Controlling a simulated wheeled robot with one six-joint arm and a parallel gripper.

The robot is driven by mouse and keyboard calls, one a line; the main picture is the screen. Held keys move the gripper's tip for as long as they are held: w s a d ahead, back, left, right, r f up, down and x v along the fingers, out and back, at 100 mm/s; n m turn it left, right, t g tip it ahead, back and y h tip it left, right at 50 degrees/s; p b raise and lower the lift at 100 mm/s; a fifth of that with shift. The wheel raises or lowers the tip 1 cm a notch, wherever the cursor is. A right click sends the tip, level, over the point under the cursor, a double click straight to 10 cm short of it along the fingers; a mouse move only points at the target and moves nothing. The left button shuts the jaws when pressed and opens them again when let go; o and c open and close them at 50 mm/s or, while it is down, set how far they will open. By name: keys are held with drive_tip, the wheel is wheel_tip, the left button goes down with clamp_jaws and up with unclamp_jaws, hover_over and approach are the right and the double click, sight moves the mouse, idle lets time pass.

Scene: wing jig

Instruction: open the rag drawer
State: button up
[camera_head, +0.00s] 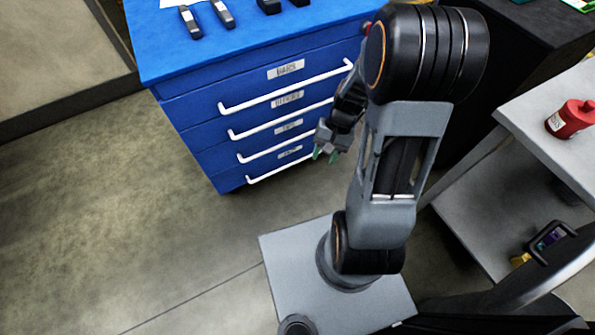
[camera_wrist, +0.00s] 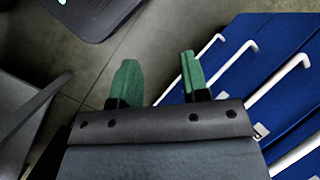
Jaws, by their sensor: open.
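A blue cabinet (camera_head: 195,128) has a stack of drawers, all flush and shut. Each has a white bar handle and a small label. The top label (camera_head: 286,69) may read "RAGS", but the print is too blurred to be sure; the lower ones are unreadable. The top handle (camera_head: 290,88) is slanted across the front in the head view. My gripper (camera_head: 325,155) is open and empty, in front of the right side of the lower drawers, below the top handle. In the wrist view its green fingertips (camera_wrist: 160,76) are apart, with the white handles (camera_wrist: 228,73) to their right, not between them.
Dark tools (camera_head: 205,18) lie on the blue cabinet top. The floor (camera_head: 110,210) left of my base is clear.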

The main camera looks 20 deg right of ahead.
drive_tip(key=w+f+m+t+y+b, duration=0.25)
drive_tip(key=f+m+y+b, duration=0.55)
drive_tip(key=f, duration=1.7)
drive_tip(key=t+h+b, duration=0.4)
drive_tip(key=t+b, duration=0.4)
drive_tip(key=t, duration=0.6)
approach(297, 161)
drive_tip(key=shift+n, duration=0.7)
drive_tip(key=shift+d+f+b+x, duration=0.15)
drive_tip(key=shift+b+x, duration=1.1)
drive_tip(key=shift+x, duration=1.3)
drive_tip(key=shift+d+f+b+x, duration=0.15)
drive_tip(key=shift+b+x, duration=1.1)
drive_tip(key=shift+x, duration=1.3)
drive_tip(key=shift+a, duration=0.1)
drive_tip(key=shift+f, duration=0.1)
clamp_jaws()
